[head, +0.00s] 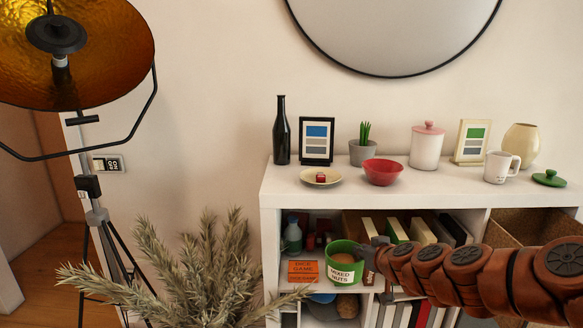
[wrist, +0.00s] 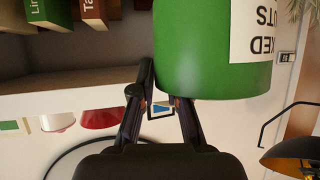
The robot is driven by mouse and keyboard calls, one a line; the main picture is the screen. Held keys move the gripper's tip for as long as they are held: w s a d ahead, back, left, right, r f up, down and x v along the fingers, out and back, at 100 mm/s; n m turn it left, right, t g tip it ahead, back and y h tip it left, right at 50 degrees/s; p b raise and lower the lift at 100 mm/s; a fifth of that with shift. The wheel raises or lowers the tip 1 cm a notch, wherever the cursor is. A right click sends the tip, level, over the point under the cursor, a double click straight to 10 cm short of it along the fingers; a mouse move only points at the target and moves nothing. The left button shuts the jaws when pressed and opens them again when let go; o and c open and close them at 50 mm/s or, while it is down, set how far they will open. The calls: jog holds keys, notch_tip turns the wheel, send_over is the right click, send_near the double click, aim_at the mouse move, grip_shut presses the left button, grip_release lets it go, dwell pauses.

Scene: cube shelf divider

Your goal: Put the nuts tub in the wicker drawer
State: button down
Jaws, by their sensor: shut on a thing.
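The nuts tub (head: 344,264) is green with a white "Mixed Nuts" label and brown contents showing at its open top.
The white shelf (head: 272,215) carries a black bottle (head: 281,132), a red bowl (head: 383,172), a mug (head: 500,167) and a green lid (head: 548,178) on top. Books and a dice game box (head: 303,271) fill the compartments. A plant (head: 205,268) and a lamp (head: 75,50) stand left.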

notch_tip(320, 180, down, 10)
jog(key=w+m+h, duration=0.1)
jog(key=m+h, duration=0.1)
jog(key=h, duration=0.1)
jog(key=shift+w+f+m+t, duration=0.25)
jog(key=shift+w+m+t, duration=0.05)
jog(key=shift+w+m, duration=0.1)
jog(key=shift+s+a, duration=0.1)
jog(key=shift+a, duration=0.1)
dwell(0.9)
